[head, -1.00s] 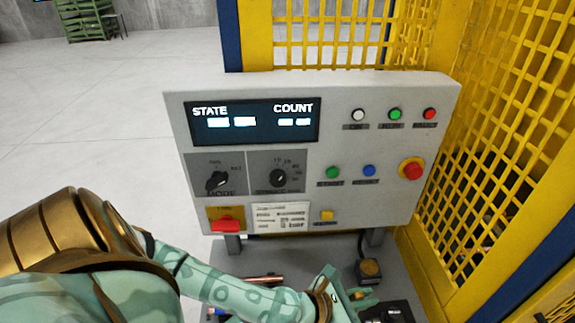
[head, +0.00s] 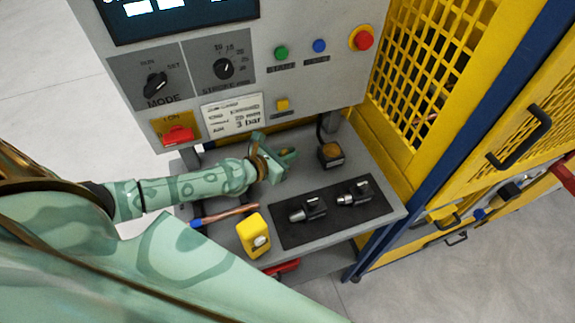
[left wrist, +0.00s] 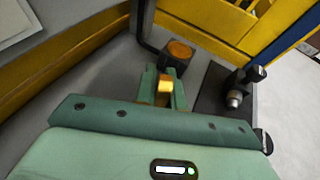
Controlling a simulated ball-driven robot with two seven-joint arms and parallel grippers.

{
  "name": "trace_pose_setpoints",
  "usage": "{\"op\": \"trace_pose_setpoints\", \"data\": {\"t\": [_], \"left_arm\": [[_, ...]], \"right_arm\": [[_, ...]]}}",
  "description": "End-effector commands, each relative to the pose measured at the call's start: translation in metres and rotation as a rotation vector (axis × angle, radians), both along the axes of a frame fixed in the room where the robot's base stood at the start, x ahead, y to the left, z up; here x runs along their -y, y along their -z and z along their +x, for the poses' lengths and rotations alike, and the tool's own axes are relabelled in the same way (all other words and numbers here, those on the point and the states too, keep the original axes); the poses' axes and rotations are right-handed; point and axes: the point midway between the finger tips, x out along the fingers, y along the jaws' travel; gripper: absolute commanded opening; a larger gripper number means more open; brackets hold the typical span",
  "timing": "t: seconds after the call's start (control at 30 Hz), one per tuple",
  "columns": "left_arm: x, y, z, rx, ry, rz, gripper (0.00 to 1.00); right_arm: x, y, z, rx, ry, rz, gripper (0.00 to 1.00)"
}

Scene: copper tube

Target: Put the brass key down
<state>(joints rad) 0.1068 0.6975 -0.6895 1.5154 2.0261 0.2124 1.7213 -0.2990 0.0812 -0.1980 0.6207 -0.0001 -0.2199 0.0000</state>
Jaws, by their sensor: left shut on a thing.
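My left gripper (head: 287,160) is over the grey shelf (head: 285,141) below the control panel. In the left wrist view its fingers (left wrist: 162,90) are shut on a small shiny brass-coloured piece, which I take for the brass key (left wrist: 164,84). Only a short part of the key shows between the fingers; the rest is hidden. In the head view the key is hard to make out at the fingertips. I cannot tell whether the key touches the shelf. My right gripper is not in view.
Just beyond the gripper stands a dark block with a brown top (head: 331,153). A black mat (head: 331,226) with two metal fittings (head: 310,209), a yellow device (head: 252,236) and a copper tube (head: 230,214) lie nearer. The panel (head: 300,92) and yellow guard (head: 440,75) bound the back and right.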

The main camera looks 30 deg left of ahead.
Motion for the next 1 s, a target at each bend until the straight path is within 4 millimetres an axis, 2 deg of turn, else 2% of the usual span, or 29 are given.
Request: {"op": "trace_pose_setpoints", "data": {"t": [0.17,0.4,0.6,0.77,0.8,0.87,1.0], "left_arm": [[-0.006,0.011,0.007,0.003,-0.001,-0.001,0.00],[-0.009,0.048,0.009,-0.001,-0.002,-0.002,0.00],[-0.009,0.043,0.009,0.002,0.000,-0.001,0.00],[-0.009,0.048,0.009,0.002,0.000,-0.001,0.00],[-0.009,0.048,0.009,0.001,0.000,0.000,0.16],[-0.009,0.047,0.009,0.001,0.000,0.000,0.32],[-0.009,0.047,0.009,0.001,0.000,0.000,0.32]], "right_arm": [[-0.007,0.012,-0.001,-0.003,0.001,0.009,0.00],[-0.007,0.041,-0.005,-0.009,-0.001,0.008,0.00],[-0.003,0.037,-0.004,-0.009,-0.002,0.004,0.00],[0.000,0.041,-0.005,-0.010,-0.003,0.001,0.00],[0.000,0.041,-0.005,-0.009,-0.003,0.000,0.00],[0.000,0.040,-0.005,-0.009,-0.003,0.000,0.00],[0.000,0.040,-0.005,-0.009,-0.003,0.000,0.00]]}}
